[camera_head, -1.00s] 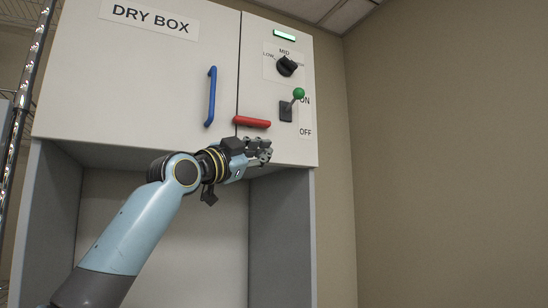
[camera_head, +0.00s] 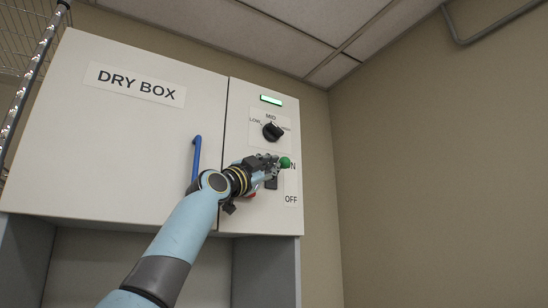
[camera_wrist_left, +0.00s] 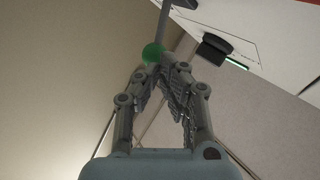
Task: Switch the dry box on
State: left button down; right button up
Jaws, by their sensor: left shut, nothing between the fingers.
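The dry box (camera_head: 120,150) is a white cabinet labelled DRY BOX. Its switch lever has a green ball knob (camera_head: 284,162) and a dark base (camera_head: 271,183). The knob is up beside the ON label, partly covered in the head view; OFF (camera_head: 291,199) is lower. A green indicator light (camera_head: 271,100) is lit above the dial. My left gripper (camera_head: 275,163) is shut and empty, its fingertips at the knob. The left wrist view shows the knob (camera_wrist_left: 152,52) right at the fingertips (camera_wrist_left: 165,68); I cannot tell whether they touch. My right gripper is out of view.
A black dial (camera_head: 272,131) sits above the lever. A blue vertical handle (camera_head: 196,160) is left of my gripper. A red handle (camera_head: 251,195) is mostly hidden behind it. A wire rack (camera_head: 30,85) stands at the left. The space right of the box is open.

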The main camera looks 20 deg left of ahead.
pick_arm(q)
jog(key=shift+w+d+r, duration=0.2)
jog(key=shift+w+r, duration=0.1)
jog(key=shift+w, duration=0.3)
jog(key=shift+w+a+r+b, duration=0.1)
jog(key=shift+a+r+b, duration=0.1)
jog(key=shift+r+b, duration=0.65)
jog(key=shift+f, duration=0.1)
